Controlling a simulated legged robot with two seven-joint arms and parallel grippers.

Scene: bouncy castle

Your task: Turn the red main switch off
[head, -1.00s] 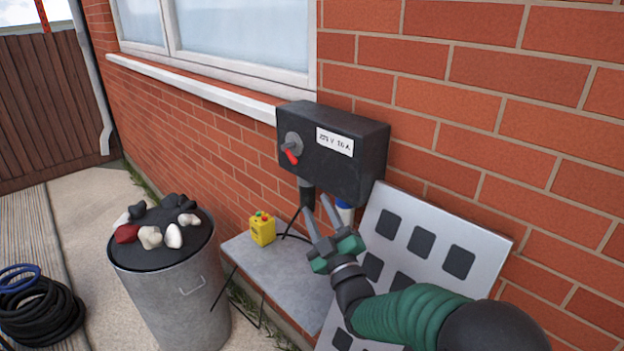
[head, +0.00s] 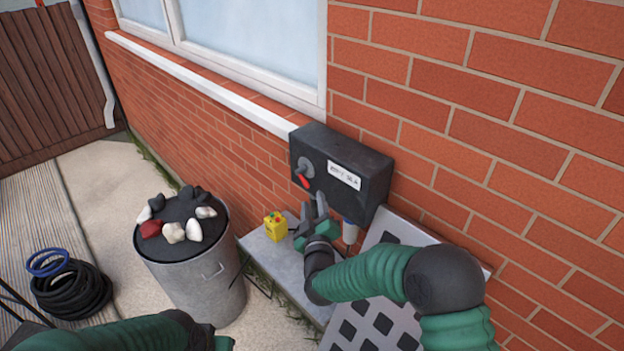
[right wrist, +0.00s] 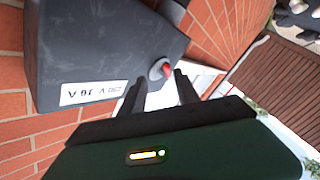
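The red main switch (head: 305,182) is a red-tipped lever on a grey round hub, on the front of a black wall box (head: 345,172). In the head view the lever points down and slightly right. My right gripper (head: 313,203) is just below the lever, its two fingers apart and empty. In the right wrist view the red tip (right wrist: 168,67) shows beyond the fingertips (right wrist: 157,80), nearer the right-hand finger; I cannot tell whether they touch. My left arm enters at the bottom left of the head view; only a green bit of its gripper (head: 222,343) shows, its fingers hidden.
A yellow control box (head: 275,227) sits on a grey slab (head: 262,247) below. A metal bin (head: 205,285) topped with stones stands left. A white panel with dark squares (head: 375,335) leans against the brick wall. Coiled hoses (head: 75,290) lie farther left.

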